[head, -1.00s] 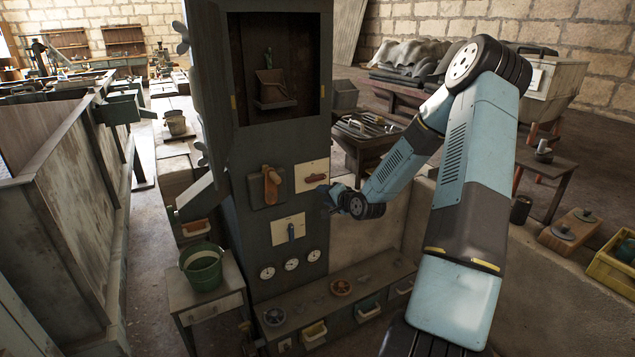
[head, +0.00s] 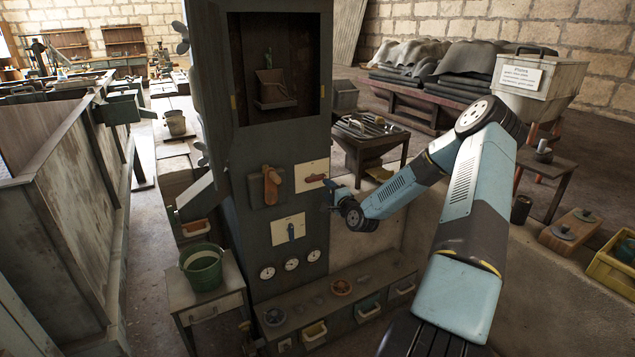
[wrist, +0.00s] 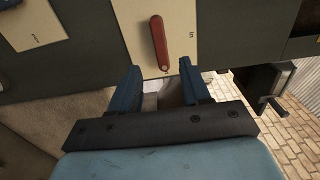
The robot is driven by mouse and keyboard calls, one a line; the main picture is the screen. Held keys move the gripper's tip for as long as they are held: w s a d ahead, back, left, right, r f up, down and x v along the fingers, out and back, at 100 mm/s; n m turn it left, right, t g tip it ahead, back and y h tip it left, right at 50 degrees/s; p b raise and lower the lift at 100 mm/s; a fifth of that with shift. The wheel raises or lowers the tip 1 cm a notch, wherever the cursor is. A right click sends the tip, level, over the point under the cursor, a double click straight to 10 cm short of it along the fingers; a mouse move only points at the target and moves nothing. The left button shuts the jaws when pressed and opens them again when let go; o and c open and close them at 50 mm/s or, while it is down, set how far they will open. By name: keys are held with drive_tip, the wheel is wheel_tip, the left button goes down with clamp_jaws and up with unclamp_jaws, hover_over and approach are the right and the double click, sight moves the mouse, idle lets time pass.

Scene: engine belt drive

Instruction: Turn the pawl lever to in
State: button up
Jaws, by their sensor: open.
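A red lever (head: 316,178) lies roughly level on a cream plate (head: 312,187) on the front of the dark cabinet. In the wrist view the red lever (wrist: 159,43) runs lengthwise on its cream plate (wrist: 132,22), with small lettering at the plate's right edge that seems to read "in". My gripper (head: 335,188) is just right of the plate. Its two blue fingers (wrist: 161,67) are open, with the lever's near end between or just beyond their tips. Nothing is gripped. I cannot tell if a finger touches the lever.
An orange-brown handle (head: 271,186) is left of the plate. A ledge with drawers (head: 340,303) runs along the bottom. A green bucket (head: 203,270) stands on a side table at left.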

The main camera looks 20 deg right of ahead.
sight(317, 180)
drive_tip(key=w, duration=0.5)
drive_tip(key=w+a, duration=0.1)
drive_tip(key=w, duration=0.2)
drive_tip(key=shift+w+a, duration=0.1)
drive_tip(key=shift+w, duration=0.1)
drive_tip(key=shift+f, duration=0.1)
clamp_jaws()
